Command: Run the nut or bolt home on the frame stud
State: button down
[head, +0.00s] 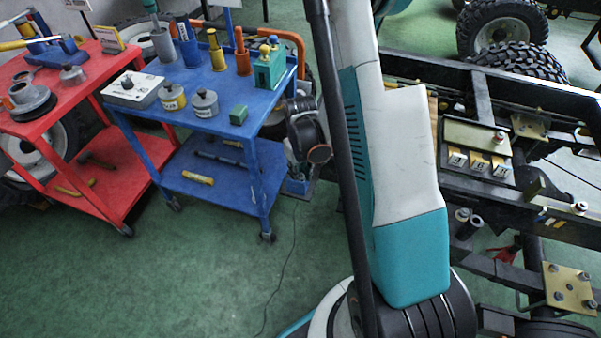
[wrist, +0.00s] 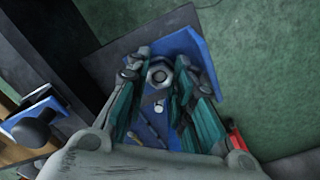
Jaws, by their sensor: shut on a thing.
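A grey metal hex nut (wrist: 159,76) shows in the wrist view between the fingertips of my gripper (wrist: 160,68). The teal-padded fingers are shut on it from both sides. A blue tray (wrist: 207,62) lies beyond the fingers, with small metal pieces on it; the gap between nut and tray is hard to judge. In the head view my gripper is mostly hidden behind my arm, and a bit of blue tray shows low beside it (head: 298,187). The black chassis frame (head: 560,90) is at the right. I cannot tell which of its upright fittings is the frame stud.
A blue cart (head: 200,75) holds pots, tools and a green block. A red cart (head: 60,115) stands at its left. The frame carries a plate with labelled blocks (head: 478,160) and a bolted brass plate (head: 570,288). Green floor (head: 190,270) is clear in front of the carts.

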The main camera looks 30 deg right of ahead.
jog(key=m, duration=0.4)
jog(key=shift+m, duration=1)
jog(key=m, duration=0.4)
jog(key=shift+m, duration=0.4)
jog(key=shift+m, duration=0.5)
jog(key=m, duration=0.4)
jog(key=shift+m, duration=0.3)
jog(key=m, duration=0.6)
